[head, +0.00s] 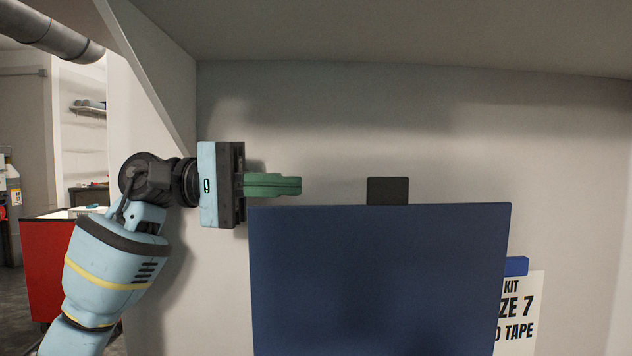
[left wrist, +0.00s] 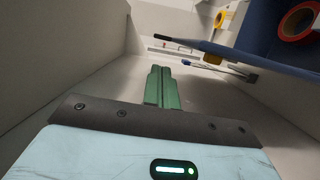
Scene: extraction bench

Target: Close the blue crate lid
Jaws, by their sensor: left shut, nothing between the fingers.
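The blue crate lid (head: 380,280) stands raised as a broad flat panel in the lower middle of the head view. A small dark tab (head: 388,190) shows just above its top edge. My left gripper (head: 298,186) has green fingers that are shut and empty. They point right, just above the lid's top left corner. In the left wrist view the closed fingers (left wrist: 161,75) point forward, with a thin dark blue edge (left wrist: 195,45), likely the lid, beyond them to the right. I cannot tell whether they touch the lid. The crate body is hidden in the head view.
A white label (head: 517,315) with black print and a blue piece (head: 516,266) show right of the lid. A pale wall stands close behind, and a slanted panel (head: 155,70) rises at upper left. An orange-red ring (left wrist: 297,21) shows in the left wrist view.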

